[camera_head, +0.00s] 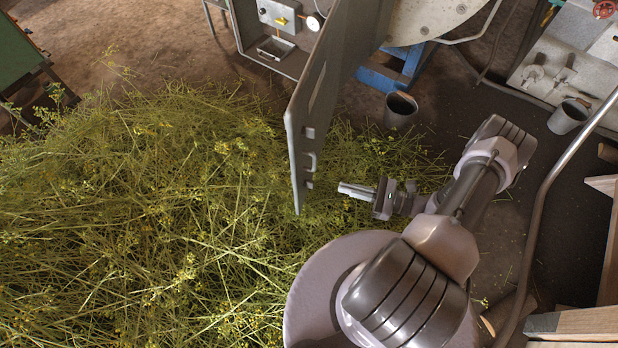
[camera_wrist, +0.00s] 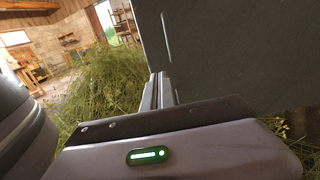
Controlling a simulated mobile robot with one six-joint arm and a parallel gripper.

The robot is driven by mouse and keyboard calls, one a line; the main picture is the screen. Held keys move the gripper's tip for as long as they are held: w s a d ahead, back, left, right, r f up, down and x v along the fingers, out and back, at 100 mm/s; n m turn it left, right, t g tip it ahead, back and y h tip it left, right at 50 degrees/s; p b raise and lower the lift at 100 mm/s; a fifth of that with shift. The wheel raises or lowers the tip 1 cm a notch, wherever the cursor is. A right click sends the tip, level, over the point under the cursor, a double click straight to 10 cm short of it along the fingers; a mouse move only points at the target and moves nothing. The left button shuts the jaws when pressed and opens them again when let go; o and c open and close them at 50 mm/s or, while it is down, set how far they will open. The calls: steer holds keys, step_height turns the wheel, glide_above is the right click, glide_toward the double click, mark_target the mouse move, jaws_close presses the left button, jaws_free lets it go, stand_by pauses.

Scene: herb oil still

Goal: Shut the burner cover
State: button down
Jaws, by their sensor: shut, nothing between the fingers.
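The burner cover (camera_head: 335,75), a flat grey metal panel with slots, stands swung open, nearly edge-on in the head view. It fills the upper right of the wrist view (camera_wrist: 240,60) as a dark flat face. The grey housing (camera_head: 292,58) behind it, with a yellow-handled valve (camera_head: 281,20) and a dial, is partly hidden by the cover. My gripper (camera_head: 343,188) is shut and empty, right of the cover's near lower edge, with a small gap in the head view. Its fingers (camera_wrist: 163,90) overlap the cover's edge in the wrist view; contact cannot be told.
A large heap of cut herbs (camera_head: 150,200) covers the left and spreads under the cover. A grey bucket (camera_head: 400,110) stands right of the cover, by a blue stand (camera_head: 390,73). Another bucket (camera_head: 568,117) and a curved pipe (camera_head: 560,165) are at right.

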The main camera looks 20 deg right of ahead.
mark_target(300, 176)
steer(key=b+x, duration=0.2)
steer(key=x, duration=0.8)
steer(key=shift+a+f+b, duration=0.1)
steer(key=shift+b, duration=0.2)
steer(key=shift+w+a, duration=0.35)
steer(key=shift+a, duration=0.05)
steer(key=shift+a, duration=0.1)
